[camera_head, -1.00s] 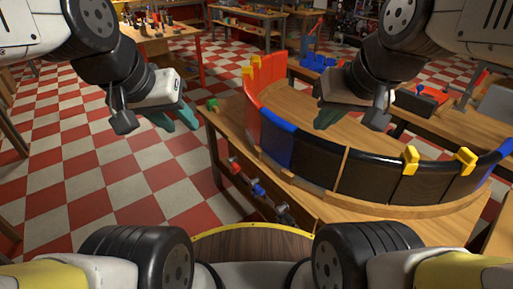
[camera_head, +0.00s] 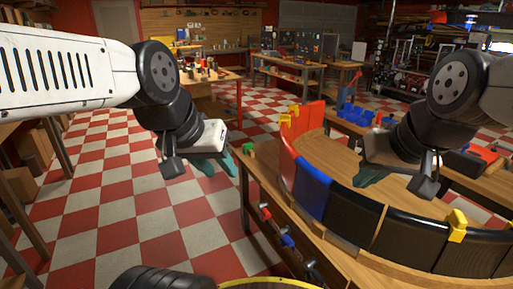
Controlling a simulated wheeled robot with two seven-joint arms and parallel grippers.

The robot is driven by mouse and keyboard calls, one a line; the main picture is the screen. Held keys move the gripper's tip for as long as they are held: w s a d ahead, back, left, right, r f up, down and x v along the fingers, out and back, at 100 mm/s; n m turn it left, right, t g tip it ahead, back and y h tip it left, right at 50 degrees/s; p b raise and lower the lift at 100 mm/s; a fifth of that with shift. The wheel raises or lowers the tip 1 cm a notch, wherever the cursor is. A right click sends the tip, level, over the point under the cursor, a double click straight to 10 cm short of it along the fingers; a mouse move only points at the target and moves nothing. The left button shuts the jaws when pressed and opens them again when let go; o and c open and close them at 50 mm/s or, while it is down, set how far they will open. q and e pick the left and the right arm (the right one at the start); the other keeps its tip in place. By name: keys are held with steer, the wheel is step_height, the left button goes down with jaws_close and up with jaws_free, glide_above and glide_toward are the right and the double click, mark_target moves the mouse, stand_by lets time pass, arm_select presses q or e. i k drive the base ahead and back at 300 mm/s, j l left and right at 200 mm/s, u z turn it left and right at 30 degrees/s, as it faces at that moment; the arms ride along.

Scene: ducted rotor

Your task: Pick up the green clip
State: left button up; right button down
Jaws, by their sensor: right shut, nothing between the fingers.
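The small green clip (camera_head: 248,148) sits at the far left corner of the wooden workbench (camera_head: 262,174). My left gripper (camera_head: 222,174) hangs over the floor just left of that corner, pointing down. Its teal fingers are apart with nothing seen between them, and it is not touching the clip in the picture. My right gripper (camera_head: 362,184) is over the bench inside the curved wall, shut and empty.
A curved wall of red (camera_head: 288,164), blue (camera_head: 313,188) and black (camera_head: 351,215) panels stands on the bench. Yellow clips (camera_head: 457,226) sit on its top edge. Small clamps (camera_head: 287,241) line the bench's front side. The checkered floor (camera_head: 110,215) at left is clear.

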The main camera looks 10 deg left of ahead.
mark_target(249, 145)
steer(key=i+j+z, duration=0.1)
steer(key=z, duration=0.25)
steer(key=i+j+z, duration=0.15)
steer(key=z, duration=0.2)
steer(key=i+j+z, duration=0.1)
steer(key=j, duration=0.25)
steer(key=i+j+z, duration=0.1)
steer(key=i+j, duration=0.15)
steer(key=j, duration=0.15)
steer(key=i+j+z, duration=0.15)
steer(key=j, duration=0.25)
steer(key=i+j+z, duration=0.1)
steer(key=j, duration=0.3)
steer(key=i+j, duration=0.15)
steer(key=j, duration=0.2)
steer(key=i+j, duration=0.1)
steer(key=j, duration=0.25)
steer(key=i+j, duration=0.15)
steer(key=j, duration=0.2)
